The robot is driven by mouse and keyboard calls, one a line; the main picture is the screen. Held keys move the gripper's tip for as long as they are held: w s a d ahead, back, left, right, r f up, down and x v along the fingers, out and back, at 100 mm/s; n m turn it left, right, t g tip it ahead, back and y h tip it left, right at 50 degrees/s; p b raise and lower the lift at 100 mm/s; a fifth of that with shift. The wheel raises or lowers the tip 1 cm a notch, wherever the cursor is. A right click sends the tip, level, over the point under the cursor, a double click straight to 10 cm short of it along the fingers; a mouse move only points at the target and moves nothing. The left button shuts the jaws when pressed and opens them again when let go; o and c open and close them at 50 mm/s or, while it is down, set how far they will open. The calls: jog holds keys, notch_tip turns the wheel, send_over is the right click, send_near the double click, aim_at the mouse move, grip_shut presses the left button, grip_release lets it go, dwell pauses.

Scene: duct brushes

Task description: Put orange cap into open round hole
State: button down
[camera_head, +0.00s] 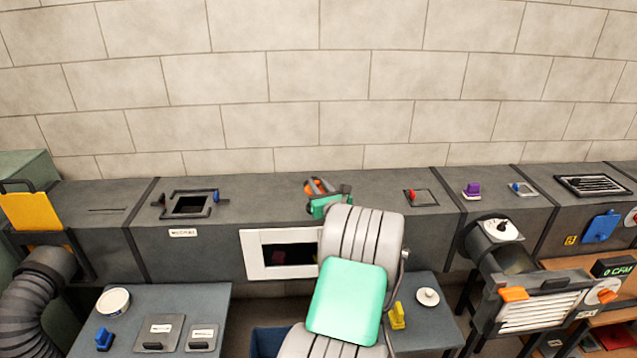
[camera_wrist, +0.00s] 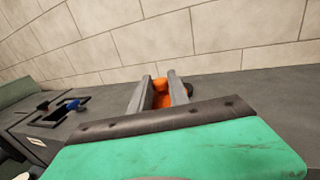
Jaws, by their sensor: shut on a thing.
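The orange cap (camera_head: 313,186) is above the top of the long grey duct (camera_head: 370,190), near its middle. In the wrist view the orange cap (camera_wrist: 160,94) sits between the two grey fingers. My gripper (camera_head: 320,187) is shut on it; in the wrist view my gripper (camera_wrist: 159,88) points toward the wall. A small dark rounded shape (camera_wrist: 189,90) shows just beside the right finger; I cannot tell if it is the round hole's edge. The open round hole is not clearly seen in the head view, where my gripper and arm cover that part of the duct.
A square opening (camera_head: 190,205) with a dark frame and blue handle is left on the duct. A red-knobbed hatch (camera_head: 420,197) and a purple knob (camera_head: 472,190) are at right. A white-framed window (camera_head: 256,256) is in front. Side tables hold lids and brushes.

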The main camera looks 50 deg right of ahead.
jog(key=shift+f, duration=0.15)
jog(key=shift+f+b, duration=1.9)
jog(key=shift+f, duration=0.75)
jog(key=c, duration=1.2)
grip_release()
jog(key=shift+o, duration=0.2)
